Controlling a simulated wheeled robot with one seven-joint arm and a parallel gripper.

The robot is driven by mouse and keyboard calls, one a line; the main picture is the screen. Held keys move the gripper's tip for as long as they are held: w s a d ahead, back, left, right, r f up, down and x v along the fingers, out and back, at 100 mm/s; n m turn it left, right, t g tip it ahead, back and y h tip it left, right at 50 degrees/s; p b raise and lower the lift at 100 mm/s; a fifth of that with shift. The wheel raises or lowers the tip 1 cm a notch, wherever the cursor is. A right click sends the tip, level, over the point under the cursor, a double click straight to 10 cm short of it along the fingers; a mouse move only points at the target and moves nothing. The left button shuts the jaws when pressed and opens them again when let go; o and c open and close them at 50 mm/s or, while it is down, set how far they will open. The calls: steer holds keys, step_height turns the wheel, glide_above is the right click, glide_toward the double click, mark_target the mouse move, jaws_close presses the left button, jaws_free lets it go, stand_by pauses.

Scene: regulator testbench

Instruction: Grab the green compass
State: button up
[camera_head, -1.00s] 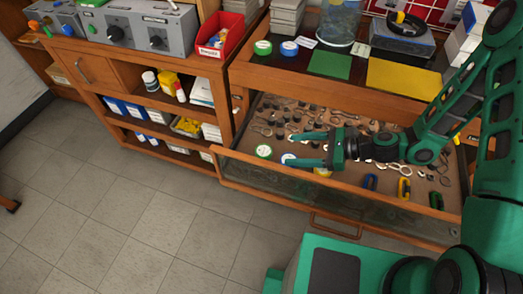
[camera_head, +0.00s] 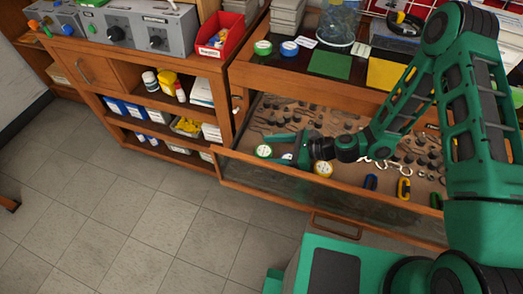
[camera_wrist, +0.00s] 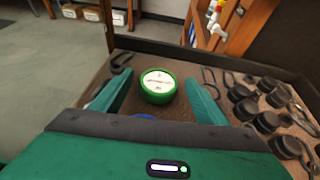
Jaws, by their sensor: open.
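The green compass (camera_head: 264,150) is a small round case with a green rim and white face. It lies in the left end of the open drawer (camera_head: 230,157). In the wrist view the compass (camera_wrist: 158,86) sits ahead of my gripper (camera_wrist: 158,100), centred between its two green fingers and near their tips. My gripper (camera_head: 277,148) is open and empty; I cannot tell if either finger touches the compass. Another white-faced round item (camera_head: 288,156) shows partly behind my gripper, and its blue edge (camera_wrist: 145,116) shows in the wrist view. A yellow-rimmed one (camera_head: 323,169) lies to the right.
Dark weights (camera_wrist: 268,122) and metal hooks crowd the drawer to the right. The drawer's walls surround the compass. Another green-rimmed disc (camera_head: 263,47) stands on the bench top above.

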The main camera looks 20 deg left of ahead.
steer(key=c, duration=1.2)
